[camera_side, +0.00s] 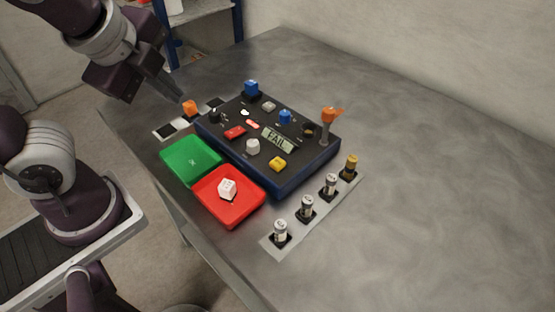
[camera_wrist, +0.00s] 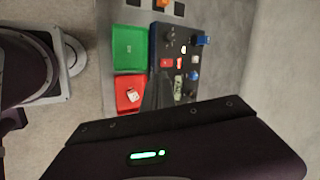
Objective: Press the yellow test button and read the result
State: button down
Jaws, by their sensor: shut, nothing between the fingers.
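The yellow test button (camera_side: 278,163) sits on the front right part of the dark control panel (camera_side: 309,170). The panel's small display (camera_side: 278,139) reads FAIL; it also shows in the wrist view (camera_wrist: 178,88), too small to read there. My gripper (camera_side: 180,98) is shut and empty, in the air at the upper left, behind and left of the panel and well apart from the yellow button. In the wrist view my dark fingers (camera_wrist: 157,90) cover part of the panel, and the yellow button cannot be made out.
A green tray (camera_side: 190,160) and a red tray (camera_side: 225,214) holding a white cube (camera_side: 227,188) stand left of the panel. A strip (camera_side: 290,243) with several small cylinders lies in front. An orange lever (camera_side: 328,115) stands up at the panel's right. The table's right side is clear.

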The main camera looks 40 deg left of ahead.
jog(key=w+d+f+m+t, duration=0.1)
jog(key=w+d+m, duration=0.5)
jog(key=m, duration=0.9)
jog(key=w+d+f+m+t+h, duration=0.1)
jog(key=w+d+m, duration=0.4)
jog(key=m, duration=0.9)
notch_tip(320, 180, down, 3)
jog(key=shift+w+d+r+m+t+h, duration=0.15)
jog(key=shift+w+d+m+t+h, duration=0.25)
jog(key=shift+t, duration=0.4)
jog(key=shift+s, duration=0.1)
